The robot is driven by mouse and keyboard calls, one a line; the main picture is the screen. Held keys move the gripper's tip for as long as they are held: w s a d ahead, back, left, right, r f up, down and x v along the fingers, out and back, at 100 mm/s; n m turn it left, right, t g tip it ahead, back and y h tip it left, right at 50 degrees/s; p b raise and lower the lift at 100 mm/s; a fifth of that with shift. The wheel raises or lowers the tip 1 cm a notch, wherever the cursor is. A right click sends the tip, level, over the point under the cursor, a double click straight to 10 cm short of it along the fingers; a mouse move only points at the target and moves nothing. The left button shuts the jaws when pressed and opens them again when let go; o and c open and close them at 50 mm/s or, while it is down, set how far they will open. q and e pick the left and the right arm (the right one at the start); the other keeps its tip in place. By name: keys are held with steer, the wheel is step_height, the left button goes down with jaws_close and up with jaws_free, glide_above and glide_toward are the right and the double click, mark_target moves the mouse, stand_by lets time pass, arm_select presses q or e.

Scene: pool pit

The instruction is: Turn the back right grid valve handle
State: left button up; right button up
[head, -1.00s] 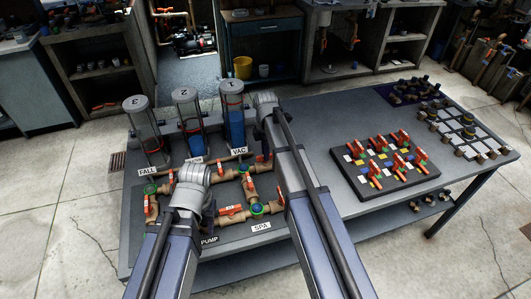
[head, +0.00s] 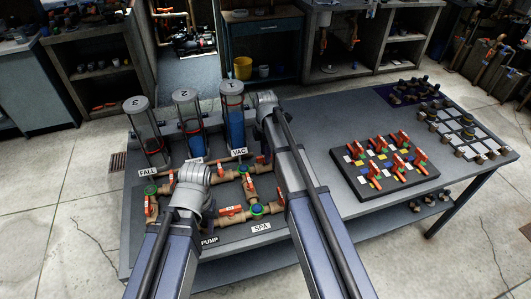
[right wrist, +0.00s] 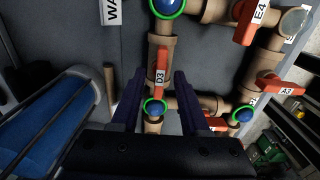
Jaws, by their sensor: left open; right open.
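The grid of red valve handles stands on a dark board (head: 432,178) on the right half of the bench in the head view. The back right grid handle (head: 401,137) is red and sits at the board's far right corner. My left gripper (head: 190,178) is over the left pipe board, with its fingertips hidden by the wrist. My right gripper (right wrist: 158,82) is open and empty in the right wrist view. Its fingers point at the pipes, one on each side of the D3 tag. Both grippers are well left of the grid board.
The pipe board (head: 217,235) has several orange-handled valves and three upright cylinders (head: 234,125) behind it. A purple tray (head: 408,92) and a plate of round knobs (head: 466,135) lie at the bench's far right. Bare bench top (head: 320,125) lies between the pipes and the grid.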

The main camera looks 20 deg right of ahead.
step_height(320, 180, up, 8)
steer(key=p, duration=0.7)
steer(key=shift+f, duration=0.25)
steer(key=shift+s+a+f, duration=0.1)
steer(key=shift+s+a, duration=0.1)
steer(key=shift+s, duration=0.05)
steer(key=s+a+m, duration=0.2)
steer(key=s, duration=0.1)
steer(key=s+a+f+m+b, duration=0.1)
steer(key=s+a+m, duration=0.1)
steer(key=s+a, duration=0.1)
steer(key=s+a+m, duration=0.2)
steer(key=s, duration=0.2)
steer(key=shift+s+a+f+h+b, duration=0.25)
steer(key=shift+s+a+h+b, duration=0.05)
steer(key=s+a+f+m+b, duration=0.1)
steer(key=s+a+m, duration=0.4)
steer(key=s, duration=0.8)
steer(key=shift+f+m+h, duration=0.15)
steer(key=shift+m+h, duration=0.15)
steer(key=shift+m, duration=1.6)
steer(key=shift+a, duration=0.1)
